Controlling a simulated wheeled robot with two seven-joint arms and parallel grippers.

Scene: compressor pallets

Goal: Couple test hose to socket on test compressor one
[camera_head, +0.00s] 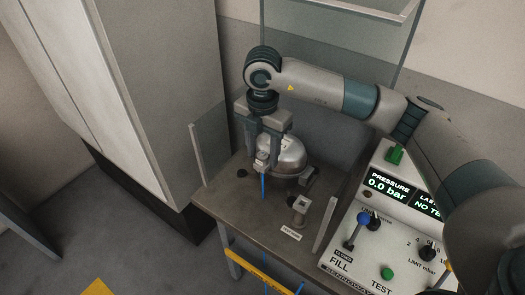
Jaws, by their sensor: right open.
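The test compressor (291,154) is a silver dome on a dark base on the grey bench. My right gripper (263,157) points down at its left front side, with its jaws open. A small light metal coupling (262,164) sits between or just below the fingertips; contact is not clear. A blue test hose (263,187) hangs from it toward the bench. The socket is not clearly visible, so I cannot tell whether the coupling is on it. My left gripper is not in view.
A metal holder (301,206) with a label in front stands on the bench (240,200). A control panel (372,225) reading 0.0 bar, with levers and green buttons, is at right. Clear guards flank the bench. A tall pale cabinet (150,90) stands at left.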

